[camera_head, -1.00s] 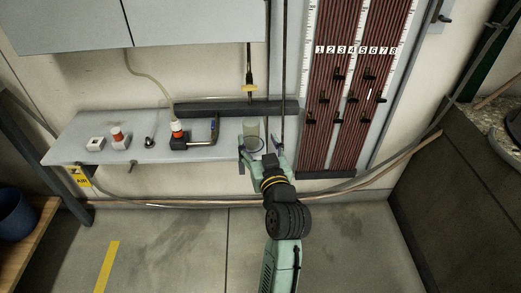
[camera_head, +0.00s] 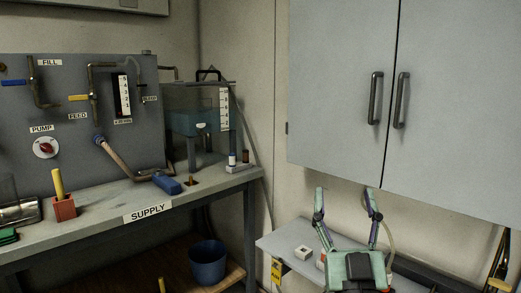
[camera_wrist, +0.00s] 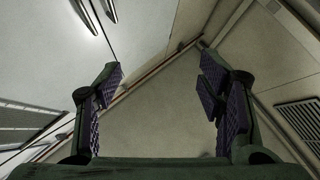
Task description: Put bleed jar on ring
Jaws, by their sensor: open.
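My gripper (camera_head: 345,192) is raised in front of the lower edge of the grey wall cabinet, at the right of the head view. Its two fingers point up and stand wide apart, with nothing between them. The wrist view also shows my gripper (camera_wrist: 161,80) open and empty, facing the upper wall and ceiling. The clear jar and the ring cannot be made out in either view now. The right part of the wall shelf (camera_head: 282,237) is hidden by my gripper or lies outside the picture.
The grey cabinet (camera_head: 340,80) with two handles hangs close behind my gripper. A white block (camera_head: 303,252) sits on the shelf. On the left is the SUPPLY bench (camera_head: 100,205) with a red holder (camera_head: 64,208) and a clear tank (camera_head: 228,120). A blue bucket (camera_head: 207,262) stands below.

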